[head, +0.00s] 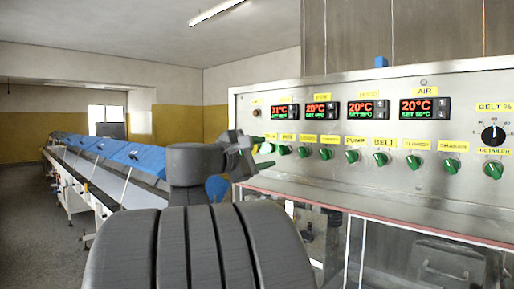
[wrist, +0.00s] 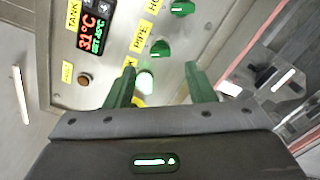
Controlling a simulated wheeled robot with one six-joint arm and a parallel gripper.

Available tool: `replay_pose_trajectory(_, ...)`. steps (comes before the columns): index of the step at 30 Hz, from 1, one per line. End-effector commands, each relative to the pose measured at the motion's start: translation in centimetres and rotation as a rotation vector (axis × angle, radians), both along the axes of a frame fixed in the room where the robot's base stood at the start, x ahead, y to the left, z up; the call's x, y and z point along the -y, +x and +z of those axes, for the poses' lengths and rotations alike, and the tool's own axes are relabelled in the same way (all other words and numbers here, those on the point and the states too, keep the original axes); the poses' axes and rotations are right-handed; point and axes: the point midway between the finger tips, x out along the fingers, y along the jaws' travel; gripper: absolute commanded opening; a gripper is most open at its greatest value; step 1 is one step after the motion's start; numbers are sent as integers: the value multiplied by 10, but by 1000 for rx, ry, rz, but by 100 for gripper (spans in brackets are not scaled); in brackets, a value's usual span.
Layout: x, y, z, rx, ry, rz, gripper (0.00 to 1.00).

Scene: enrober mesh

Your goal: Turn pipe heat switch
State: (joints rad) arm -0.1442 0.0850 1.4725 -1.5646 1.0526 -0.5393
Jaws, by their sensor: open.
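A row of green knobs sits on the steel control panel (head: 400,125). In the wrist view, a green knob (wrist: 160,48) beside the yellow PIPE label (wrist: 138,38) appears to be the pipe heat switch; the rest of its label is unreadable. My gripper (wrist: 161,70) is open, its two green fingers pointing at the panel. That knob shows just past the fingertips, roughly centred between them. A bright, lit knob (wrist: 145,82) shows nearer the left finger. In the head view, my gripper (head: 256,157) is at the panel's left end, partly hidden by my arm. Contact cannot be told.
Another green knob (wrist: 182,8) is farther along the row. A red-and-green display (wrist: 92,27) and a brown button (wrist: 84,79) are near the left finger. A long conveyor (head: 110,165) runs back at the left. A glazed enclosure (head: 410,250) lies below the panel.

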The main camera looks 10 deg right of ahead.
Motion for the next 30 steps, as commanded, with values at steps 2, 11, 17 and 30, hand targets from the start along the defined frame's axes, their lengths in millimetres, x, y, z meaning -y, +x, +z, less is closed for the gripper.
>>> replay_pose_trajectory(2,13,9,1,-2,1,-5,49)
replay_pose_trajectory(11,45,35,1,-1,1,-2,49)
replay_pose_trajectory(17,52,40,0,0,1,0,49)
replay_pose_trajectory(30,52,40,0,0,2,0,10)
